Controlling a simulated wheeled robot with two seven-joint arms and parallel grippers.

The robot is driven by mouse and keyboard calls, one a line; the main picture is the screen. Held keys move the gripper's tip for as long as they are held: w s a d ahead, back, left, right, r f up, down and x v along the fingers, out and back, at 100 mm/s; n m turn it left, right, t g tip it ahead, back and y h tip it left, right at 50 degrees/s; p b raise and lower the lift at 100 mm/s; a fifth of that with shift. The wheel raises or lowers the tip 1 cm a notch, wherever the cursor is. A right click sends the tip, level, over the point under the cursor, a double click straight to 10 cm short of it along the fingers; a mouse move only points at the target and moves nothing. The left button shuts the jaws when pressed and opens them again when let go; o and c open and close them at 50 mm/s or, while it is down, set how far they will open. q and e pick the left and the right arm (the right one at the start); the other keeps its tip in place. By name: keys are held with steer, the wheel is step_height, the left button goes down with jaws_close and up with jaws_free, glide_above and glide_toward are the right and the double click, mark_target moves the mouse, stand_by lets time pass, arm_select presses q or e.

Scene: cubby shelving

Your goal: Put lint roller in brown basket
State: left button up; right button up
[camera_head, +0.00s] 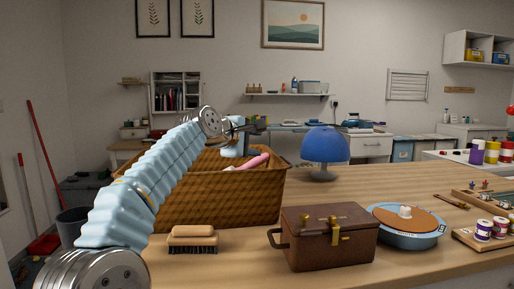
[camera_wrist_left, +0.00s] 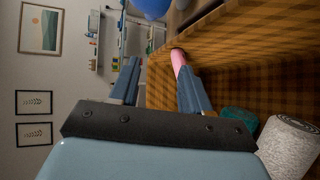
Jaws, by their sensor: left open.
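The brown basket (camera_head: 222,204) is a large woven box on the wooden table, left of centre. A pink handle (camera_head: 252,161), apparently the lint roller's, shows inside the basket, leaning towards its right rim; its lower part is hidden by the wall. In the left wrist view the pink handle (camera_wrist_left: 179,62) shows just beyond one finger, beside the checked basket wall (camera_wrist_left: 226,58). My left gripper (camera_head: 242,127) is above the basket, open, with nothing between its fingers; its fingers (camera_wrist_left: 158,72) stand apart in the wrist view. My right gripper is not in view.
A brush (camera_head: 192,238) and a brown lidded box (camera_head: 328,240) stand in front of the basket. A blue lamp (camera_head: 325,146) is behind right, a blue lidded pan (camera_head: 412,228) to the right. In the wrist view a white textured roll (camera_wrist_left: 290,148) lies in the basket.

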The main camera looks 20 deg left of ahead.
arm_select(q)
steer(key=b+v, duration=0.1)
steer(key=v, duration=0.8)
steer(key=shift+s, duration=0.35)
steer(key=shift+a, duration=0.1)
